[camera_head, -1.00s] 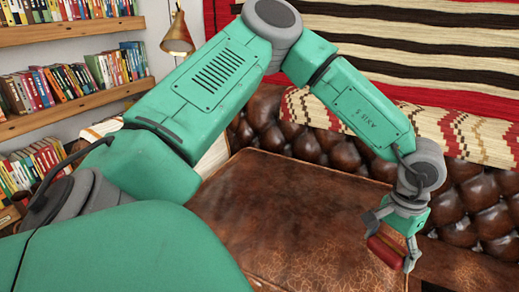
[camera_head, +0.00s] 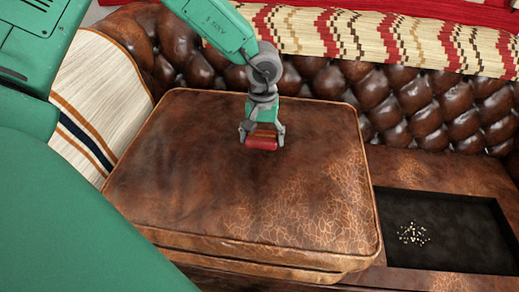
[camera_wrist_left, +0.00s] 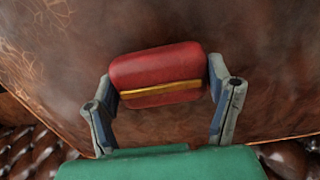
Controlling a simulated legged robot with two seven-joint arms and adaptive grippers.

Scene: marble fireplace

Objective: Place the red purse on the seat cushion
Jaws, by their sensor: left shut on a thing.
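The red purse (camera_head: 262,143) is a small rounded red case with a gold band across it. My left gripper (camera_head: 262,137) is shut on it, one finger at each end. The left wrist view shows the purse (camera_wrist_left: 158,75) between the two fingers of the gripper (camera_wrist_left: 162,92), over brown leather. The seat cushion (camera_head: 210,195) is a thick brown leather square on the sofa. The purse is over the back part of the cushion; I cannot tell whether it touches the leather. My right gripper is not in view.
The tufted leather backrest (camera_head: 420,105) rises close behind the gripper, with a patterned blanket (camera_head: 400,40) over it. Right of the cushion is a dark recess (camera_head: 450,230) with small pale bits. A striped cloth (camera_head: 95,105) covers the left armrest. Most of the cushion top is clear.

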